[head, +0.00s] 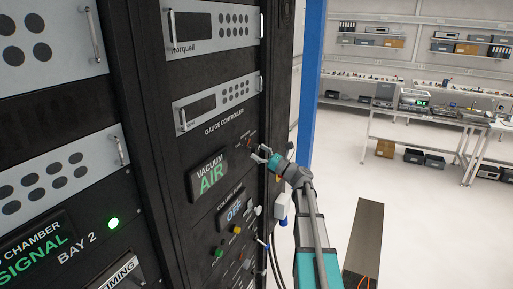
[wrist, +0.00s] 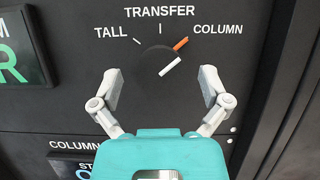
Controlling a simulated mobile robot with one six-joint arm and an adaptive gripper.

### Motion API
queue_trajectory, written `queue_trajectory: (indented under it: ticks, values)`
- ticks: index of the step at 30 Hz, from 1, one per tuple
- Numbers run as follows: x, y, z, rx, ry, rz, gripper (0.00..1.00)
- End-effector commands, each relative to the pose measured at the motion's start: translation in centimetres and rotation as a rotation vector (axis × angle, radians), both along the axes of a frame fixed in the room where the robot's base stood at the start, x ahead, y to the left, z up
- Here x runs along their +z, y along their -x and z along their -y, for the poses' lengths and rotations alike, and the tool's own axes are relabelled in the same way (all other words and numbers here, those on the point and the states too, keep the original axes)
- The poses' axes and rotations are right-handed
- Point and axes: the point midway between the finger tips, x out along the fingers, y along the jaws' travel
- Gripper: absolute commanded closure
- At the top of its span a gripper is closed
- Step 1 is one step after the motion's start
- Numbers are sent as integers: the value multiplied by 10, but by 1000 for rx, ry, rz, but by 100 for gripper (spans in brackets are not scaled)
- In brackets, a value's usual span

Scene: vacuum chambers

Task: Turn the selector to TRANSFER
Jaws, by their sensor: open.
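The selector (wrist: 152,59) is a dark round knob on the black panel, in the upper middle of the wrist view. Its white bar and orange tip slant up and right, toward the COLUMN mark. The TALL label is at its upper left and the TRANSFER label (wrist: 160,12) is above it, over a short upright tick. My gripper (wrist: 162,86) is open, its two pale fingers spread below the knob to left and right, with nothing between the pads. In the head view my gripper (head: 262,154) is close to the rack panel; the selector is small and unclear there.
A VACUUM display (head: 210,176) reading AIR is left of my gripper in the head view. Below it are a display reading OFF (head: 235,210) and several small coloured knobs. A gauge controller (head: 215,102) is above. Open floor and workbenches lie to the right.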

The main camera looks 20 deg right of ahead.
Motion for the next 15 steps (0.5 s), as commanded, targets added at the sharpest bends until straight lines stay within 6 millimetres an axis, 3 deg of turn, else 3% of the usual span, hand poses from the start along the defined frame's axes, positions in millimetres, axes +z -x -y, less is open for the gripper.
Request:
queue_trajectory:
  ticks: [15]
  values:
    - [4, -8, -6, -1, 0, 0, 4]
